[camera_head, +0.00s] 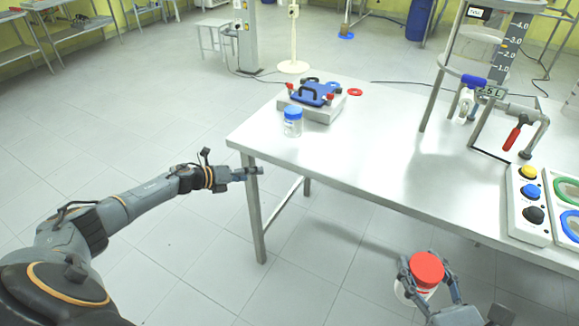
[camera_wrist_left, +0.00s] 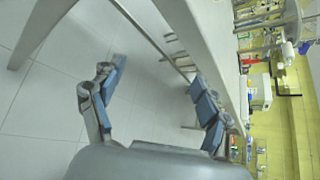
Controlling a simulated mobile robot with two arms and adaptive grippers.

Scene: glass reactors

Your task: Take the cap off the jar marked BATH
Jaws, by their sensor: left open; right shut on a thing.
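A jar (camera_head: 405,295) with a red cap (camera_head: 427,268) is in my right gripper (camera_head: 425,275), in front of the table's near edge. The fingers sit on either side of it and the cap is on the jar. A second jar (camera_head: 292,127) with a blue cap (camera_head: 292,112) stands upright on the table's left part. I cannot read the word BATH on either jar. My left gripper (camera_head: 250,173) is empty, just off the table's left corner and apart from both jars. In the left wrist view its two fingers (camera_wrist_left: 158,95) are spread with nothing between them.
The steel table (camera_head: 370,160) has clear room in its middle. A hotplate-like device with a blue top (camera_head: 315,93) stands behind the blue-capped jar. A reactor frame (camera_head: 440,80) with a red-handled clamp (camera_head: 512,138) and a button panel (camera_head: 530,205) are at the right.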

